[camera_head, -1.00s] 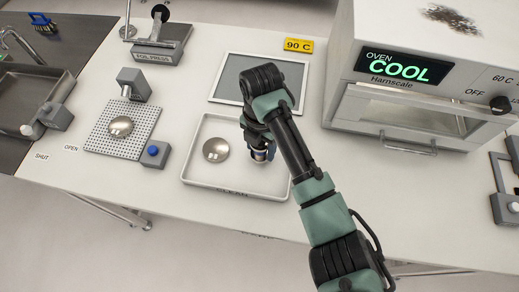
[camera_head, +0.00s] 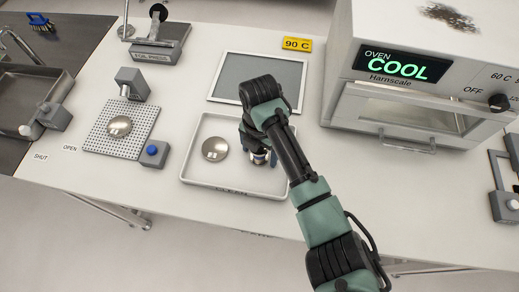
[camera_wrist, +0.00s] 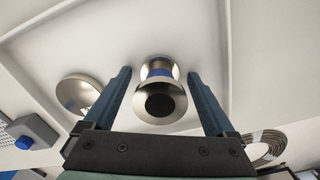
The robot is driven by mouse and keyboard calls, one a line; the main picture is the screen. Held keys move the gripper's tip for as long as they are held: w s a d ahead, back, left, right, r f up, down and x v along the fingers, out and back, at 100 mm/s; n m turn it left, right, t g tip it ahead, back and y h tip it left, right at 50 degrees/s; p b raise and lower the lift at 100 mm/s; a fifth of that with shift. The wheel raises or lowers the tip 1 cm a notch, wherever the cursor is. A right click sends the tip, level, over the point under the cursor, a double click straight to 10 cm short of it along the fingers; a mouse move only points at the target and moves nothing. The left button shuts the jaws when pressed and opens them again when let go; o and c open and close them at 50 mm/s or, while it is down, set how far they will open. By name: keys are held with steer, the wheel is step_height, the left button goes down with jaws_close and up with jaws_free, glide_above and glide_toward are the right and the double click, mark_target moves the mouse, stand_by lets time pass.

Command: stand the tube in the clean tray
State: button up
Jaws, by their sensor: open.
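My gripper (camera_wrist: 159,73) is open, with one dark blue finger on each side of the tube and a gap on both sides. In the head view my gripper (camera_head: 261,158) is low over the right part of the tray and mostly hides the tube.
A round metal disc (camera_head: 215,149) lies in the tray, left of the tube. Behind the tray is a grey framed panel (camera_head: 258,78). A perforated plate (camera_head: 122,130) and a blue-button box (camera_head: 154,153) are to the left. The oven (camera_head: 410,110) stands at right, its display reading COOL.

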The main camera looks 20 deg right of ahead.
step_height(320, 180, up, 12)
steer(key=shift+r, duration=0.25)
stand_by(0.3)
steer(key=w+a+r+m+t+y, duration=0.1)
steer(key=w+a+r+m+t, duration=0.5)
steer(key=w+a+r+t, duration=0.7)
step_height(320, 180, up, 16)
steer(key=a+m+t+y, duration=0.1)
steer(key=a+m+t, duration=0.15)
steer(key=m, duration=0.25)
steer(key=s+r+m+t+h, duration=0.1)
steer(key=s+r+m+t, duration=0.5)
steer(key=s+r, duration=0.3)
steer(key=s+d+r+m+t+h, duration=0.1)
steer(key=s+r+m+t, duration=0.5)
steer(key=r, duration=1)
steer(key=s+m, duration=0.1)
steer(key=s, duration=0.2)
steer(key=shift+s+d+m, duration=0.2)
steer(key=shift+s+m, duration=0.05)
steer(key=shift+m, duration=0.05)
steer(key=shift+f, duration=0.1)
